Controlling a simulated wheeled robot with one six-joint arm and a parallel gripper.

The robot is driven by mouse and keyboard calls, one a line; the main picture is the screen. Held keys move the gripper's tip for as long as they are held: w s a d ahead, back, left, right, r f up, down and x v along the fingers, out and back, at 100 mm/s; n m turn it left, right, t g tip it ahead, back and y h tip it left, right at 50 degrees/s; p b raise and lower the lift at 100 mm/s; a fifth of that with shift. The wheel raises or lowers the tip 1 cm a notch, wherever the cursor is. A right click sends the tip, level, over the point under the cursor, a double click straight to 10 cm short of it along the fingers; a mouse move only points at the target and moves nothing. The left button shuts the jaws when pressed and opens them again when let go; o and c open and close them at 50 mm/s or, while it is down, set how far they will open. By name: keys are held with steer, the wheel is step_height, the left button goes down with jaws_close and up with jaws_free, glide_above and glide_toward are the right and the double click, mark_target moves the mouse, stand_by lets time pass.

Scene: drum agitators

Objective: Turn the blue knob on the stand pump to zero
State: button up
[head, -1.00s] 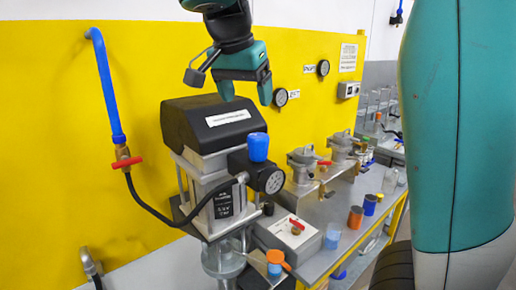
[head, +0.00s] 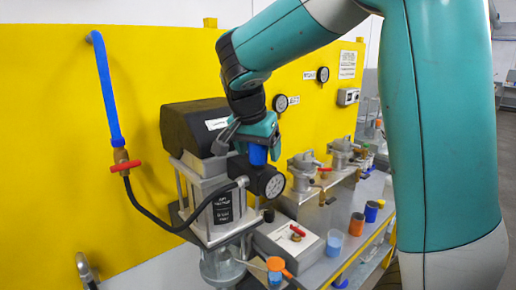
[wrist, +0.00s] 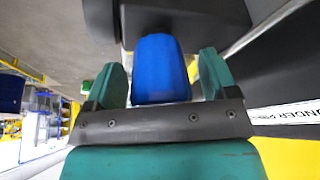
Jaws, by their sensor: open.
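The blue knob (head: 258,155) sits on the black regulator block at the front of the stand pump (head: 207,195), above a round dial gauge (head: 274,186). My gripper (head: 258,143) is over the knob from above, and its fingers partly hide it. In the wrist view the blue knob (wrist: 161,70) stands between the two teal fingers of my gripper (wrist: 162,78). A gap shows on each side of the knob, wider on the right, so the fingers are open around it. I cannot read the dial.
A blue pipe with a red-handled valve (head: 125,165) and a black hose is on the left. A grey box with a red switch (head: 290,243) and several coloured cups stand to the right. The pump's black top (head: 190,125) is close beside my gripper.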

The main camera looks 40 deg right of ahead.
steer(key=shift+c, duration=0.2)
steer(key=c, duration=0.9)
steer(key=shift+o, duration=0.2)
steer(key=shift+n, duration=0.4)
steer(key=n+t+b, duration=0.1)
steer(key=n+b, duration=0.1)
steer(key=n, duration=0.1)
steer(key=shift+n+t+y, duration=0.3)
steer(key=shift+y, duration=0.1)
steer(key=n+b, duration=0.1)
steer(key=n, duration=0.1)
steer(key=n+y+b, duration=0.1)
steer(key=n, duration=0.1)
steer(key=shift+n+t+y, duration=0.3)
steer(key=shift+t, duration=0.1)
steer(key=n+y, duration=0.1)
steer(key=n, duration=0.3)
steer(key=shift+y, duration=0.3)
steer(key=shift+r+n+y, duration=0.1)
steer(key=shift+n+y, duration=0.8)
steer(key=shift+n, duration=1.6)
